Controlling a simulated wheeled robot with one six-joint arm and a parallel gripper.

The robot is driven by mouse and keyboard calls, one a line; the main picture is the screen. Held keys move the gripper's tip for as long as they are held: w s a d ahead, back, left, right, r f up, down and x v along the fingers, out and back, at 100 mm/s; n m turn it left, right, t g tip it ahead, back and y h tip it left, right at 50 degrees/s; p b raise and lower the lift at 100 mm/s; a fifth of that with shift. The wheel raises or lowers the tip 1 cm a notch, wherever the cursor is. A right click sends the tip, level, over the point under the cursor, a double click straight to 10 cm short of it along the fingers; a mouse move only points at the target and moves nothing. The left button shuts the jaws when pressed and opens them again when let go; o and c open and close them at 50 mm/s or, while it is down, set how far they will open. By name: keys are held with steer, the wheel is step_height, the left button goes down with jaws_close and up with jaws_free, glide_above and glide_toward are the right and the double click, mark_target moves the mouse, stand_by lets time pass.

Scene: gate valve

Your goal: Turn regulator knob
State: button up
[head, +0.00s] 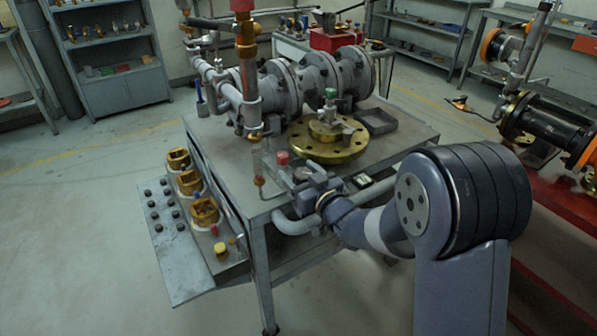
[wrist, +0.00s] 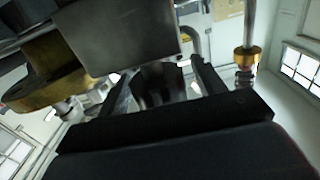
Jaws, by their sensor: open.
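My gripper (head: 306,187) is at the front edge of the grey table, beside a small red-topped fitting (head: 283,158). In the wrist view my gripper (wrist: 160,80) is open, one finger on each side of a dark, ribbed, round part (wrist: 161,86), which looks like the regulator knob. I cannot tell whether the fingers touch it. In the head view my gripper and wrist hide most of this part. A grey block (wrist: 130,38) fills the upper middle of the wrist view, with a brass flange (wrist: 50,72) to its left.
The table (head: 395,150) bears a large grey flanged valve (head: 318,80), a brass flange (head: 330,146) and an empty tray (head: 376,121). A thin pipe (head: 254,160) stands left of my gripper. A control panel (head: 172,222) juts out at the left. The floor in front is clear.

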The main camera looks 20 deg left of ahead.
steer(key=shift+w+a, duration=0.2)
steer(key=shift+a, duration=0.05)
steer(key=shift+c, duration=0.4)
steer(key=c, duration=0.9)
steer(key=shift+f+b, duration=0.1)
steer(key=shift+b, duration=0.3)
